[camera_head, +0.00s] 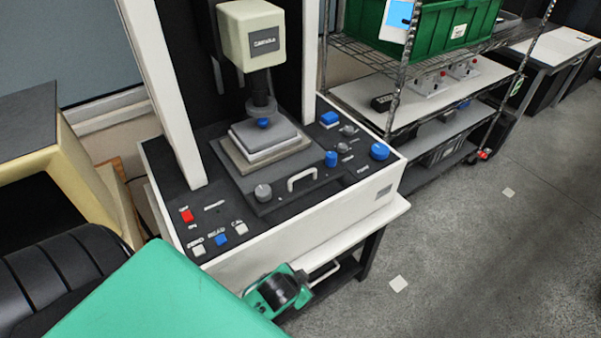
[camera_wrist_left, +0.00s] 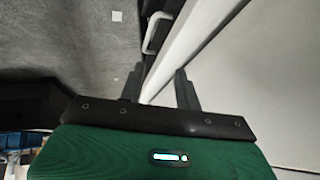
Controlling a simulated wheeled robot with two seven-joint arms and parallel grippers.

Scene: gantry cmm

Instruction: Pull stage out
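The measuring stage, a dark plate (camera_head: 270,190) with a grey layered block (camera_head: 268,145) on it, sits on the machine's black top in the head view. A pale handle (camera_head: 301,180) stands at its front edge. Another pale handle (camera_head: 325,272) projects from the front, below the white panel. My left gripper (camera_head: 284,290), green and black, is low in front of the machine near that lower handle; its fingers are hard to see there. In the left wrist view its two fingers (camera_wrist_left: 160,88) are apart and empty, with a pale handle (camera_wrist_left: 157,32) beyond them, not gripped. My right gripper is out of view.
The probe column (camera_head: 253,35) hangs over the stage, its tip close above the block. Blue knobs (camera_head: 379,151) and a red button (camera_head: 187,215) lie on the deck. A wire rack with a green crate (camera_head: 440,25) stands behind right.

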